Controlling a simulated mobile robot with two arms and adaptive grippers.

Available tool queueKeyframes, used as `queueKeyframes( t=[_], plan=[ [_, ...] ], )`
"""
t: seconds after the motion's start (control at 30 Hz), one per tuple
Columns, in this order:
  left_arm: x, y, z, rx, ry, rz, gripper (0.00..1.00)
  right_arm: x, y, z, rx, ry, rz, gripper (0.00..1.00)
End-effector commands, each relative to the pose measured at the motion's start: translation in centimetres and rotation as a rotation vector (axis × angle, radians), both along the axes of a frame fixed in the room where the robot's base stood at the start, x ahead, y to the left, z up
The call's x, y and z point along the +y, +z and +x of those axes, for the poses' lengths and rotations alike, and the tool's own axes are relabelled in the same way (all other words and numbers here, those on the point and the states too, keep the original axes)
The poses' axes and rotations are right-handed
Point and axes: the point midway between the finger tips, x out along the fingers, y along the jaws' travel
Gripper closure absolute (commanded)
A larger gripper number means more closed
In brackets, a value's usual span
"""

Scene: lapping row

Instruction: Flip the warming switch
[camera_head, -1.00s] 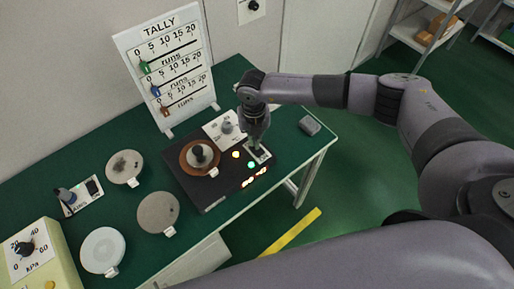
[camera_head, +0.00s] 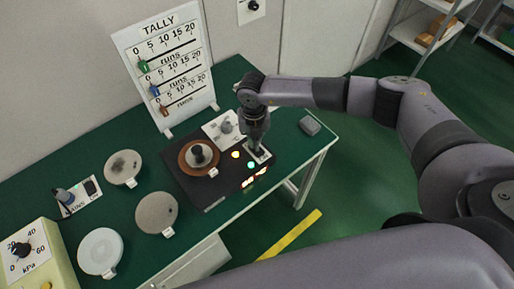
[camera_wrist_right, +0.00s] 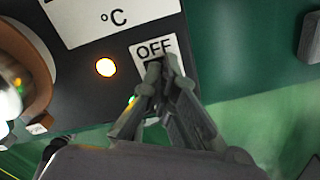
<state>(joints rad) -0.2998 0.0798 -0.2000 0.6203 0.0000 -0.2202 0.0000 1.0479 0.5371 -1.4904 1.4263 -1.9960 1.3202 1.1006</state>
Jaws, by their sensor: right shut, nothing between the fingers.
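The black warming unit (camera_head: 190,186) stands on the green table with a round brown plate and lit lamps on top. Its switch plate (camera_head: 266,154) is at the right end. In the right wrist view the white switch plate (camera_wrist_right: 142,50) reads OFF. My right gripper (camera_head: 257,150) is shut and empty, pointing down at this plate. In the right wrist view the closed fingertips (camera_wrist_right: 165,68) lie over the switch and hide most of it. Whether they touch it, and the lever's position, I cannot tell. My left gripper is not in view.
A tally board (camera_head: 165,65) stands behind the unit. A small grey block (camera_head: 310,125) sits near the table's right edge.

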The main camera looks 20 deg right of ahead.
Motion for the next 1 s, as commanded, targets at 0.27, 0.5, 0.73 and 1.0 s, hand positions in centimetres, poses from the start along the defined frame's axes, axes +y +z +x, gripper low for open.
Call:
queueKeyframes(
  t=[0.27, 0.5, 0.73, 1.0],
  plan=[
    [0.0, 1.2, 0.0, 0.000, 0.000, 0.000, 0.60, 0.0, 1.4, -0.2, 0.005, 0.001, -0.001, 1.00],
    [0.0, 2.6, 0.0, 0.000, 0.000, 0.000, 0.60, 0.0, 3.4, -0.2, 0.004, 0.000, 0.000, 1.00],
    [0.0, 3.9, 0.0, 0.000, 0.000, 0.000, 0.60, 0.0, 5.3, -0.2, 0.004, 0.001, -0.001, 1.00],
    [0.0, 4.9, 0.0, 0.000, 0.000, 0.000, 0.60, 0.0, 6.9, -0.2, 0.003, 0.000, 0.000, 1.00]
  ],
)
